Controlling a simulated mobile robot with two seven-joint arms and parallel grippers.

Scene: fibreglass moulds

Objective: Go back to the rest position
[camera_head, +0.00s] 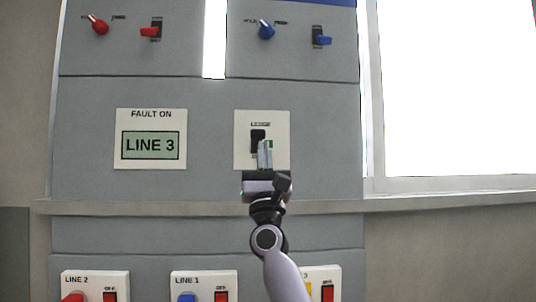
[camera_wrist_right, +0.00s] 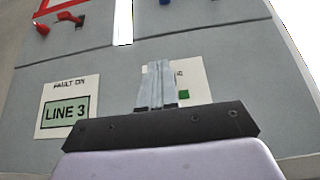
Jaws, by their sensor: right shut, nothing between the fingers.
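My right gripper (camera_head: 265,155) is raised in front of the grey panel in the head view. Its fingers are together and hold nothing. They overlap the lower part of a white plate with a black switch (camera_head: 258,138); whether they touch it I cannot tell. In the wrist view the closed fingers (camera_wrist_right: 156,85) cover much of the same plate (camera_wrist_right: 193,80), and a green patch shows beside them. My left gripper is in neither view.
A sign reading "FAULT ON LINE 3" (camera_head: 150,139) is left of the switch plate. Red controls (camera_head: 98,25) and blue controls (camera_head: 266,30) are above. A ledge (camera_head: 150,207) runs below, over boxes labelled LINE 2 (camera_head: 95,279) and LINE 1 (camera_head: 204,279). A bright window (camera_head: 455,90) is at right.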

